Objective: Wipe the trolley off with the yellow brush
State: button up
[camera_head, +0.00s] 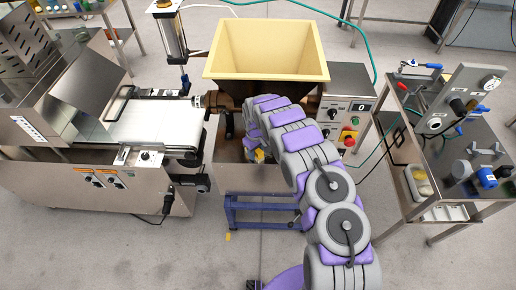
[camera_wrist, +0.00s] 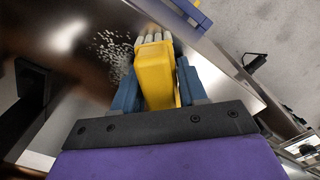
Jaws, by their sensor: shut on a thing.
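My gripper (camera_wrist: 158,75) is shut on the yellow brush (camera_wrist: 154,78) in the wrist view, with one blue-grey finger on each side of it. The brush's pale bristles point away from me, at or just above a shiny steel surface (camera_wrist: 85,25), which looks like part of the trolley; I cannot tell whether they touch. White crumbs (camera_wrist: 112,52) lie scattered on the steel, just left of the bristles. In the head view a bit of the yellow brush (camera_head: 259,155) shows at the end of my arm, below the hopper; my arm hides most of it.
A cream hopper (camera_head: 266,50) stands above my gripper, with a control box (camera_head: 345,108) at its right. A conveyor machine (camera_head: 150,122) is on the left. A blue frame (camera_head: 262,200) is below. A steel table with tools (camera_head: 465,150) is on the right. Grey floor is open in front.

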aim_at(269, 157)
jog(key=shift+d+r+p, duration=0.1)
jog(key=shift+d+p, duration=0.45)
jog(key=shift+d, duration=1.1)
jog(key=shift+s+d+p, duration=0.1)
jog(key=shift+d+p, duration=0.3)
jog(key=shift+d, duration=0.9)
jog(key=shift+a+b, duration=0.4)
jog(key=shift+a, duration=2.6)
jog(key=shift+d, duration=0.1)
